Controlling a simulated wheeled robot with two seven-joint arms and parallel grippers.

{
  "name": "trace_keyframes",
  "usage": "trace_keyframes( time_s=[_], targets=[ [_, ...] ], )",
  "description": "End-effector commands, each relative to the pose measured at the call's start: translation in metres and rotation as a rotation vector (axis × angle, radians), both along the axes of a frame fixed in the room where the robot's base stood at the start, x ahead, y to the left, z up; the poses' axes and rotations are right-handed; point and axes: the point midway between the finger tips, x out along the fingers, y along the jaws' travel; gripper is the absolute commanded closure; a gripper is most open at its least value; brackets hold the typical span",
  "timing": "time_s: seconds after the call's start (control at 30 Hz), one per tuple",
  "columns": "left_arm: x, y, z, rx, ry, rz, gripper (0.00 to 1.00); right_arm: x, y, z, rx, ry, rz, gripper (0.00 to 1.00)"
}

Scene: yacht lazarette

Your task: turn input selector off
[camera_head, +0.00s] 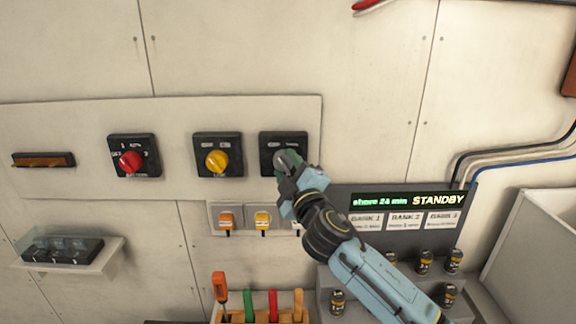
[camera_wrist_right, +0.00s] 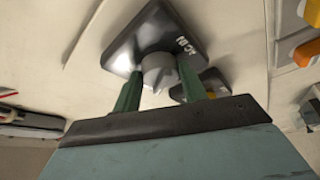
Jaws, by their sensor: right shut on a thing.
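A rotary switch with a black square plate (camera_head: 296,138) and a grey knob (camera_head: 281,158) is the rightmost of three on the wall panel. My right gripper (camera_head: 289,172) is at this switch, coming from the lower right, and covers part of the knob and plate. In the right wrist view its green fingers stand either side of the grey pointed knob (camera_wrist_right: 158,73), shut on it. I cannot tell which mark the knob points to. My left gripper is not in view.
Left of it are switches with a yellow knob (camera_head: 217,161) and a red knob (camera_head: 131,162). Below are small orange and yellow plugs (camera_head: 226,220), a STANDBY display (camera_head: 410,201) and upright tool handles (camera_head: 272,304). A shelf (camera_head: 70,258) is at left.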

Motion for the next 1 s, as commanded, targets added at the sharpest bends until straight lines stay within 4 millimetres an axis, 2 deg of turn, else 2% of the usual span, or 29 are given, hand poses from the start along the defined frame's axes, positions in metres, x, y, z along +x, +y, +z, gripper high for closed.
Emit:
trace_keyframes(
  time_s=[0.23,0.27,0.4,0.77,1.0],
  targets=[
    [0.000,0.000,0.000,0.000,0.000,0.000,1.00,0.000,0.000,0.000,-0.001,-0.001,-0.002,0.81],
    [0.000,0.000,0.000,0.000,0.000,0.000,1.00,0.000,0.000,0.000,-0.002,0.000,-0.001,0.54],
    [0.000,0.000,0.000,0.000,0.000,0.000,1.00,0.000,0.000,0.000,-0.001,0.000,-0.001,0.36],
    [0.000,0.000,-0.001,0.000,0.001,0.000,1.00,-0.003,-0.001,-0.001,0.000,-0.001,0.000,0.36],
    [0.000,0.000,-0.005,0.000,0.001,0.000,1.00,-0.029,-0.011,-0.008,0.000,0.000,0.001,0.36]
  ],
)
